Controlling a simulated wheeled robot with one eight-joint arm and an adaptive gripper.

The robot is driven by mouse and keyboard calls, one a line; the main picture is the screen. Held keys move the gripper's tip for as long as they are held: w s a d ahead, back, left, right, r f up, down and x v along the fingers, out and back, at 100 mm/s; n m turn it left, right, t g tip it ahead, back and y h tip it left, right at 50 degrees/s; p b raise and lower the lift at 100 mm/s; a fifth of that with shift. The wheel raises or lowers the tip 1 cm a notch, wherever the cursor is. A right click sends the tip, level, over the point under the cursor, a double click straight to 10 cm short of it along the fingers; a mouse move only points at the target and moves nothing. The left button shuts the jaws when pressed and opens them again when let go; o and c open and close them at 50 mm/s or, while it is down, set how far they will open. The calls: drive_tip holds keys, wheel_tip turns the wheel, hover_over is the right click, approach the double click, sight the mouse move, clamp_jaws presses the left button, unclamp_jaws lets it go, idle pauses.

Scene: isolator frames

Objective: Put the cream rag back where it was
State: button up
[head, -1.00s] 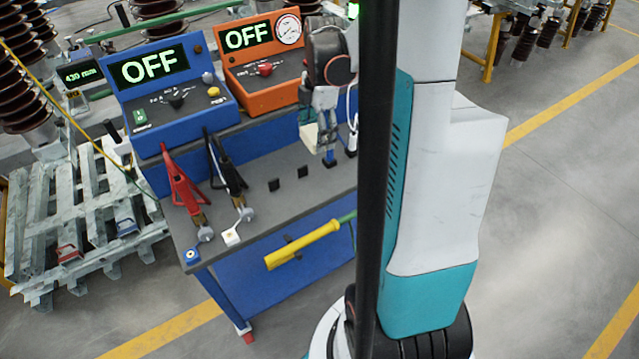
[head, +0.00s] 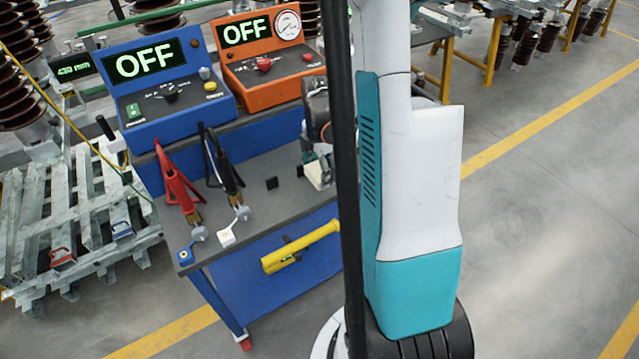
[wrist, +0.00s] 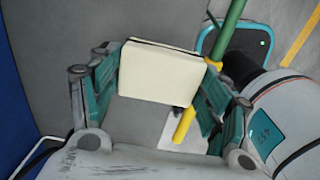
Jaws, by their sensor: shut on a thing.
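The cream rag (wrist: 160,72) is a folded, pale block between the teal fingers of my gripper (wrist: 162,80) in the wrist view. My gripper is shut on it, with a finger on its left and right sides. In the head view the rag (head: 317,174) shows low at the right part of the grey cart top (head: 262,166), beside my black column. My gripper (head: 322,160) is partly hidden there by the column. I cannot tell whether the rag touches the cart top.
Red (head: 177,183) and black (head: 222,165) clamps stand on the cart's left part. A blue OFF box (head: 175,100) and an orange OFF box (head: 268,70) stand behind. Two small black blocks stand near the rag.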

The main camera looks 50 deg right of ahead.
sight(319, 180)
wheel_tip(319, 180, down, 4)
drive_tip(key=shift+f+b, duration=0.25)
drive_tip(key=shift+b, duration=0.55)
drive_tip(key=shift+r, duration=0.1)
drive_tip(key=shift+c, duration=0.3)
drive_tip(key=o, duration=0.7)
drive_tip(key=shift+o, duration=0.2)
wheel_tip(319, 180, up, 12)
drive_tip(key=p, duration=0.4)
